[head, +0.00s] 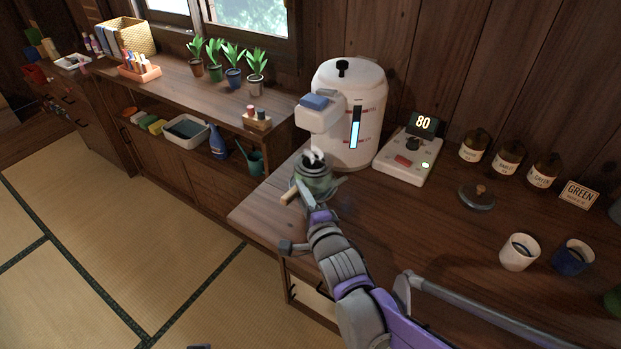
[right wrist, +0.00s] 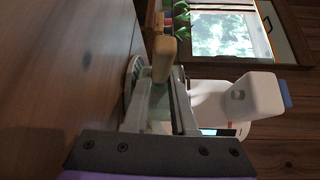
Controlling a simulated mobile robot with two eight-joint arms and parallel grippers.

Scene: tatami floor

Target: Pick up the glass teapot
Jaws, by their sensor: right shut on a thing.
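The glass teapot (head: 313,172) is greenish and see-through, with a dark rim. It stands on the counter under the spout of the white water dispenser, and its wooden handle (head: 290,192) sticks out to the lower left. My right gripper (head: 318,192) reaches it from the front and is shut on it. In the right wrist view, turned sideways, the wooden handle (right wrist: 165,58) shows beyond the fingers (right wrist: 165,105); the exact contact is partly hidden. My left gripper is not in view.
The white water dispenser (head: 347,112) stands close behind the teapot. A control box (head: 409,157) reading 80 is to its right. A round lid (head: 475,196), several brown jars, a white cup (head: 519,252) and a blue cup (head: 572,257) are farther right. A shelf with plants (head: 255,68) is left.

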